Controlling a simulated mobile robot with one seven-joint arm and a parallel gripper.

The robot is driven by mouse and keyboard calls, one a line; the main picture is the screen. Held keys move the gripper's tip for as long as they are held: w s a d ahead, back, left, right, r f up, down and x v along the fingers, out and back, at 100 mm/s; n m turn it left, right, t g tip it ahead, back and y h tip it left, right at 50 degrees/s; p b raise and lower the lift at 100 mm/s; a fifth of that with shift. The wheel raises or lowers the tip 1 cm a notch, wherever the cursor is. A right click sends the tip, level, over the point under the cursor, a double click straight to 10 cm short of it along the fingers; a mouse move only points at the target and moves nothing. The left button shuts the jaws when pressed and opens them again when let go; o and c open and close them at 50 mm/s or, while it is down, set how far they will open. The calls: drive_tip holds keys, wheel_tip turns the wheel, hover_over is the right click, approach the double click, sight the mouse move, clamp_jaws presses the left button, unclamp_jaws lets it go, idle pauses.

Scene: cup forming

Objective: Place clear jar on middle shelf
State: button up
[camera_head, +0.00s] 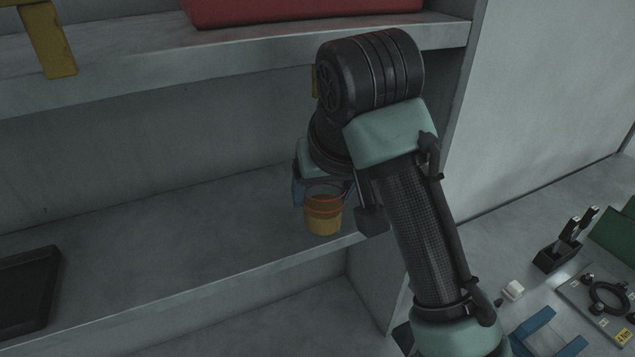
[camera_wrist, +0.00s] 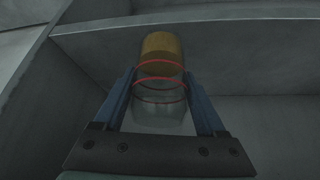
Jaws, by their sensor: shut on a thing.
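The clear jar (camera_head: 323,212) has red rings and an amber-yellow part at one end. My gripper (camera_head: 324,190) is shut on it with blue fingers, one on each side. The jar is at the middle shelf (camera_head: 190,235), near its right end and front edge. I cannot tell whether its base touches the shelf. In the wrist view the jar (camera_wrist: 160,85) sits between the two fingers (camera_wrist: 158,95), its yellow end pointing away from my gripper. My arm hides part of the shelf's right end.
A black tray (camera_head: 28,290) lies on the same shelf at the left. The upper shelf (camera_head: 130,75) carries a red box (camera_head: 300,10) and a yellow object (camera_head: 48,38). A side wall (camera_head: 450,120) closes the shelf at the right. The shelf between tray and jar is clear.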

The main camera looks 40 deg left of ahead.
drive_tip(key=w+a, duration=0.1)
drive_tip(key=w+a+f, duration=0.1)
drive_tip(key=a, duration=0.1)
drive_tip(key=shift+w+a+b, duration=0.2)
drive_tip(key=shift+b, duration=0.1)
drive_tip(key=shift+f+b, duration=0.35)
drive_tip(key=shift+b, duration=0.1)
drive_tip(key=shift+r, duration=0.1)
drive_tip(key=o, duration=1.5)
drive_tip(key=shift+c, duration=0.2)
drive_tip(key=shift+s+d+r, duration=0.1)
drive_tip(key=shift+d+r, duration=0.05)
drive_tip(key=shift+r, duration=0.1)
drive_tip(key=b+v, duration=0.1)
drive_tip(key=v, duration=0.6)
drive_tip(key=shift+b, duration=0.35)
